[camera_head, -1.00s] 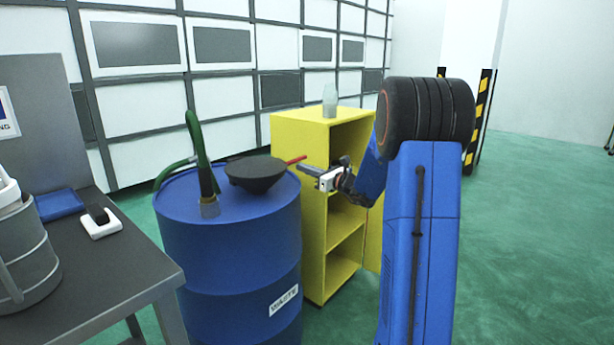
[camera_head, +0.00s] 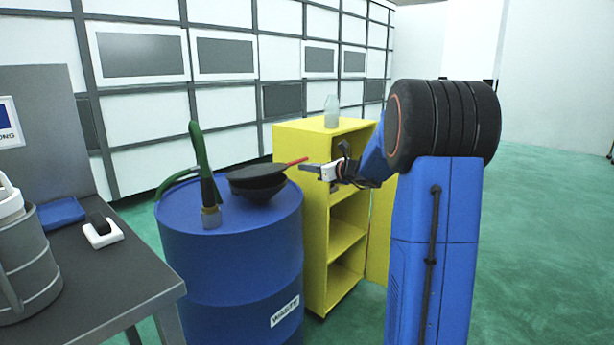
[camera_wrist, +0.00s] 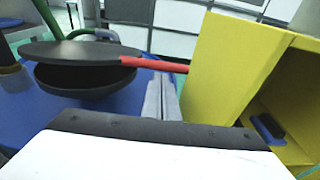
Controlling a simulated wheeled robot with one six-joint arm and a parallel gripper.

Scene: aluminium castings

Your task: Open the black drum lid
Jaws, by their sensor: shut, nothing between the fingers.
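The black drum lid (camera_head: 257,168) is a round disc on a black bowl-shaped funnel on top of the blue drum (camera_head: 235,285). It is tilted slightly up, with a narrow gap to the funnel that shows clearly in the wrist view (camera_wrist: 82,52). A red handle (camera_head: 296,162) sticks out from the lid to the right and crosses the wrist view (camera_wrist: 155,64). My gripper (camera_head: 304,168) is shut and empty. Its fingertips (camera_wrist: 163,84) are just under the red handle; I cannot tell for sure whether they touch it.
A green hose nozzle (camera_head: 203,170) stands on the drum, left of the lid. An open yellow cabinet (camera_head: 300,155) with a clear bottle (camera_head: 331,111) on top stands close behind my gripper. A grey table (camera_head: 120,275) is at the left. Green floor at the right is clear.

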